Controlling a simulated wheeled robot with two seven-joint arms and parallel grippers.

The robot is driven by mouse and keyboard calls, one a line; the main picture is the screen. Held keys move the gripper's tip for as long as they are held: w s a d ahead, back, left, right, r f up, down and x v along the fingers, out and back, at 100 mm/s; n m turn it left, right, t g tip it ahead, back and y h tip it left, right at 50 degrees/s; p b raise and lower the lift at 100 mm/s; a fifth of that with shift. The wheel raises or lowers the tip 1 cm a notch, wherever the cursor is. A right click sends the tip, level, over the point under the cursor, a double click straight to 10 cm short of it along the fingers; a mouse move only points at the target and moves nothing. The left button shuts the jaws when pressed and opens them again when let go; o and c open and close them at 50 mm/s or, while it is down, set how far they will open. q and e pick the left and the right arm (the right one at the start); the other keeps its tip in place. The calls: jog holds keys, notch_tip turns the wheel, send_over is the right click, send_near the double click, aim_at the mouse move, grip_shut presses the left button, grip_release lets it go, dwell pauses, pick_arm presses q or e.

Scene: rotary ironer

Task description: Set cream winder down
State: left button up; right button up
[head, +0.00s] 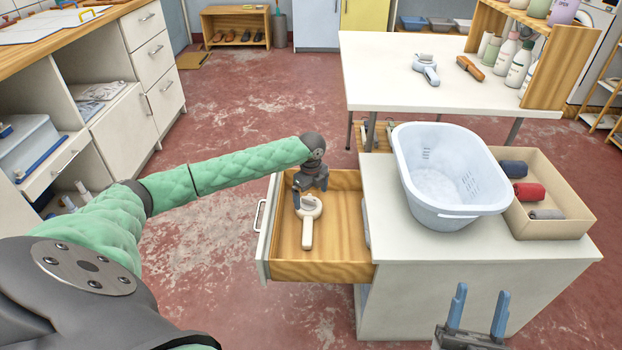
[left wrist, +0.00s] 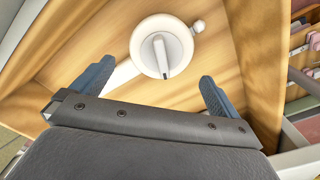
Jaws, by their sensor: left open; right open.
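My left gripper (head: 303,188) is inside the drawer opening, just above the winder's round end. Its blue fingers (left wrist: 155,85) are spread apart with nothing between them. My right gripper (head: 478,312) is open and empty at the front of the white cabinet.
A pale blue basin (head: 450,215) stands on the white cabinet (head: 385,225), beside a box (head: 550,228) holding rolled cloths. Behind is a white table (head: 385,75) with a blue-grey winder-like tool (head: 427,68), a brown brush (head: 470,68) and bottles. The red floor left of the drawer is clear.

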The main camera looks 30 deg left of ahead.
pick_arm(q)
notch_tip(320, 180, up, 6)
jog(key=shift+f+p, duration=0.2)
jog(key=shift+p, duration=0.2)
jog(key=shift+r, duration=0.4)
pick_arm(e)
jog(key=w+a+f+g+h, duration=0.1)
jog(key=w+f+g, duration=0.2)
jog(key=f, duration=0.7)
jog(key=shift+w+a+f+g, duration=0.15)
jog(key=shift+g, duration=0.35)
pick_arm(q)
jog(key=shift+n, duration=0.3)
